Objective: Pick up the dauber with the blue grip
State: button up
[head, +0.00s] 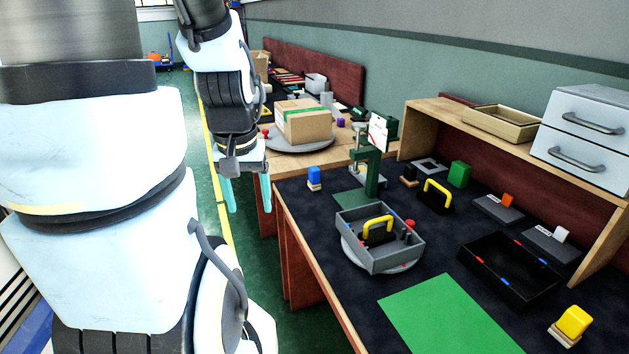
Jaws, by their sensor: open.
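The dauber with the blue grip (314,175) stands upright on the dark work mat near the table's far left corner, its light wooden base under the blue block. My gripper (248,200) points down with its two teal fingers apart and nothing between them. In the picture it is left of the blue dauber, by the table's left edge and apart from the dauber. The blue dauber is in full view.
A dauber with a yellow grip (573,322) stands at the near right. A green press (371,170) and a grey tray (375,255) holding a yellow-handled item stand right of the blue dauber. A cardboard box (303,123) is behind. The mat just before the blue dauber is clear.

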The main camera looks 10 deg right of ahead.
aim_at(313, 183)
jog(key=i+j+u, duration=0.1)
jog(key=i, duration=0.4)
jog(key=i+j, duration=0.3)
jog(key=i, duration=0.15)
jog(key=u, duration=0.05)
